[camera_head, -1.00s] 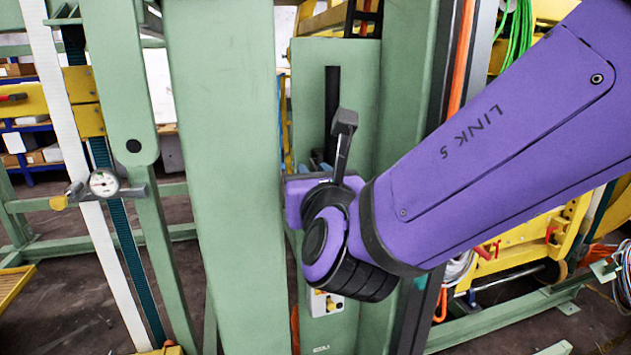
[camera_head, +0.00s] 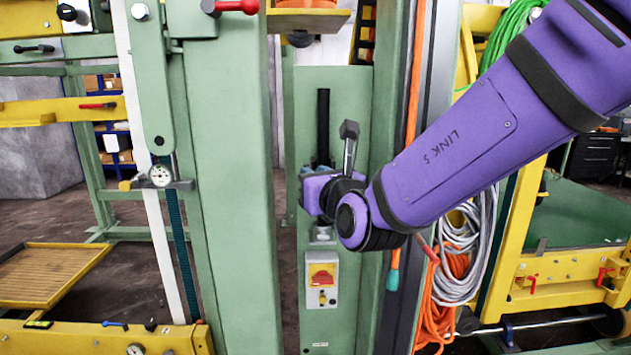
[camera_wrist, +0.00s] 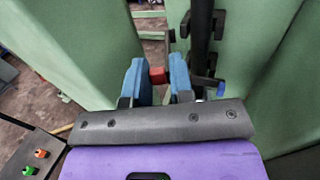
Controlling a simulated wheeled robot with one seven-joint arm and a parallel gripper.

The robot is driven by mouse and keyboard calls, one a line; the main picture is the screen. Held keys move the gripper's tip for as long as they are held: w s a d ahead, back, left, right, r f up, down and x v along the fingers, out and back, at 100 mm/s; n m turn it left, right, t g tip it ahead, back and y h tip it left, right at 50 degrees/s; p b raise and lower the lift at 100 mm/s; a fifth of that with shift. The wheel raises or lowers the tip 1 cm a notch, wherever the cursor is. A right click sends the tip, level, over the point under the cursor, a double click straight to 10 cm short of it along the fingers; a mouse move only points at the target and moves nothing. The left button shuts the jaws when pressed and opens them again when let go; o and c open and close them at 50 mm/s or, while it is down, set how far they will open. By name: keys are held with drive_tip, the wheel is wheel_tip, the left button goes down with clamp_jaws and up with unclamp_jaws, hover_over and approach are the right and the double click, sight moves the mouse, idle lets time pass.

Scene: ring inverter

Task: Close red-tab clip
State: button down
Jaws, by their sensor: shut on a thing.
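In the wrist view, my gripper (camera_wrist: 158,70) has its two blue fingers closed on a small red tab (camera_wrist: 157,77), one finger on each side. The tab sits beside a dark upright rod (camera_wrist: 200,38). The rest of the red-tab clip is hidden by the fingers and gripper body, so I cannot tell its position. In the head view, my gripper (camera_head: 318,165) reaches in front of a green panel with a dark vertical slot. The red tab cannot be made out there.
A blue-tipped part (camera_wrist: 221,89) is right of my fingers. A wide green post (camera_head: 228,180) stands left of my gripper. A switch box (camera_head: 321,281) with a red-and-yellow knob is below it. Orange and grey cables (camera_head: 462,250) hang at right.

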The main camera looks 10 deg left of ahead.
drive_tip(key=shift+s+a, duration=0.1)
drive_tip(key=c, duration=1.1)
unclamp_jaws()
drive_tip(key=v, duration=1)
drive_tip(key=shift+s+d, duration=0.3)
drive_tip(key=shift+c, duration=0.3)
